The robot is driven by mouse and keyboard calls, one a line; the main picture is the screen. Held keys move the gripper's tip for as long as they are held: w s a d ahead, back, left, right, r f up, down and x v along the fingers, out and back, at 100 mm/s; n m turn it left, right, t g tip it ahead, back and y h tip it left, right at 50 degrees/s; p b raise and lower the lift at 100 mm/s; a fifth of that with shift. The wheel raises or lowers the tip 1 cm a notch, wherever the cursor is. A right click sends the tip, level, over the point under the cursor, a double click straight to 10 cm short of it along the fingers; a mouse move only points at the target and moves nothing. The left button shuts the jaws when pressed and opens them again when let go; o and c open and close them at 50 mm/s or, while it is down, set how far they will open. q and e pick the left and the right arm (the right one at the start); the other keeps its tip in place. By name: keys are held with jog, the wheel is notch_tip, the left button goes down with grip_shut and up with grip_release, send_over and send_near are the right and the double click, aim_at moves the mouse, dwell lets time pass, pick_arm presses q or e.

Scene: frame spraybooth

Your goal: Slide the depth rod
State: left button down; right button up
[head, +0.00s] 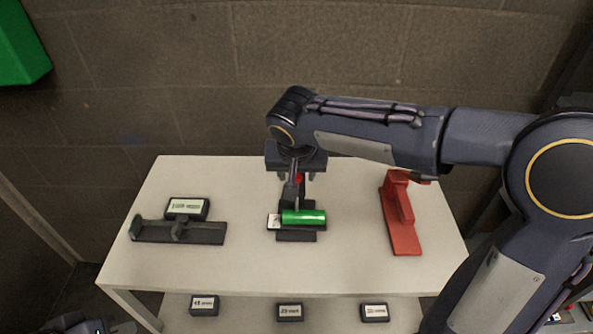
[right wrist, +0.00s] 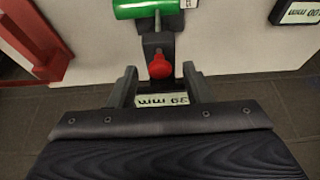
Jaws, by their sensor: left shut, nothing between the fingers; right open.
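The centre fixture on the white table has a dark base (head: 296,236), a green cylinder (head: 306,217) lying across it and a dark upright part. A red knob (head: 299,179) is at its far end and shows in the right wrist view (right wrist: 160,67). I cannot tell exactly which dark part is the rod. My right gripper (head: 297,172) is open, with its fingers either side of the knob; contact is unclear. A label plate (right wrist: 162,100), upside down, shows between the fingers. My left gripper (head: 85,326) is barely in frame at the bottom left, its fingertips unclear.
On the white table (head: 350,270), a dark sliding gauge (head: 200,233) with a display block (head: 187,208) stands at left and a red fixture (head: 404,228) at right. Several small labelled blocks (head: 289,312) sit on the lower shelf. My right arm crosses above the table's back right. A block wall is behind.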

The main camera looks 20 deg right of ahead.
grip_shut()
jog(key=shift+r+p, duration=1.2)
jog(key=shift+r, duration=1.05)
jog(key=shift+w+f, duration=0.1)
grip_release()
jog(key=b+v, duration=0.1)
jog(key=v, duration=0.7)
